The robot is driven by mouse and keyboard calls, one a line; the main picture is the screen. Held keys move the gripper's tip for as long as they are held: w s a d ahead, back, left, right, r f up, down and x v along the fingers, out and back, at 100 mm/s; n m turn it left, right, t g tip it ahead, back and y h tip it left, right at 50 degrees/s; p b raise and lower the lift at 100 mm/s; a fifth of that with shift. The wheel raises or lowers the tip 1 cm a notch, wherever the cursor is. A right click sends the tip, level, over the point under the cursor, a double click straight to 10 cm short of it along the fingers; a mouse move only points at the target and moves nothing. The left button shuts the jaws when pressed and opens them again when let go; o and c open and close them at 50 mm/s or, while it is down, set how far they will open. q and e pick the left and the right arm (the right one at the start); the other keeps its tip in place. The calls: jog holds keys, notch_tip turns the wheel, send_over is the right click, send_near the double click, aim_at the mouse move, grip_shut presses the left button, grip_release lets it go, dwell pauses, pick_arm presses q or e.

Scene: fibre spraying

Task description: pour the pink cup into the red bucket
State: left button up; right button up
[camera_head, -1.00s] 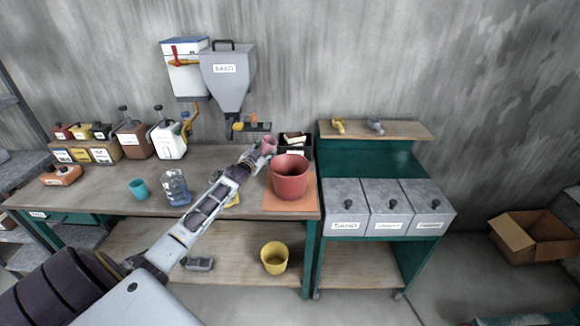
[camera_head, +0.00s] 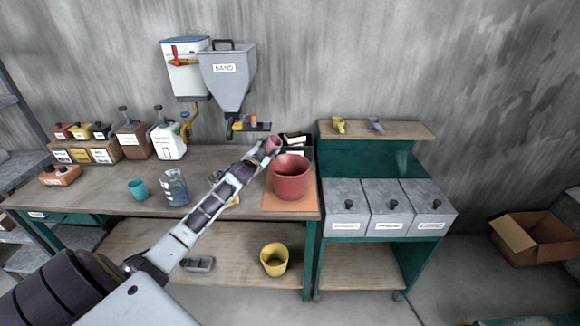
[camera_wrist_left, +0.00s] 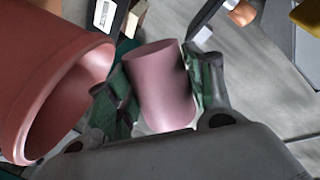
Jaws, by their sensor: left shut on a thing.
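The pink cup (camera_head: 271,145) is held up by my left gripper (camera_head: 262,152), above the back of the workbench. In the left wrist view the cup (camera_wrist_left: 162,88) sits between the two green-padded fingers of my left gripper (camera_wrist_left: 160,95), which is shut on it. The cup looks tilted in the head view; its contents cannot be seen. The red bucket (camera_head: 290,178) stands upright on an orange mat, just right of and below the cup. In the left wrist view the bucket (camera_wrist_left: 50,85) fills the left side, close to the cup but apart. My right gripper is not in view.
The orange mat (camera_head: 270,202) lies at the bench's right end. A black box (camera_head: 299,140) stands behind the bucket, and a grey hopper (camera_head: 228,80) hangs on the wall. A teal cup (camera_head: 138,190) and a clear jug (camera_head: 175,188) stand left of my arm.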

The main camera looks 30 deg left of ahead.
pick_arm(q)
jog(key=shift+f+m, duration=0.15)
jog(key=shift+m, duration=0.15)
jog(key=shift+f+m+b, duration=0.15)
jog(key=shift+m+b, duration=0.15)
jog(key=shift+b, duration=0.25)
jog(key=shift+r, duration=0.2)
jog(key=shift+d, duration=0.1)
jog(key=shift+m, duration=0.3)
jog(key=shift+r+m+y, duration=0.2)
jog(key=shift+m+y, duration=0.1)
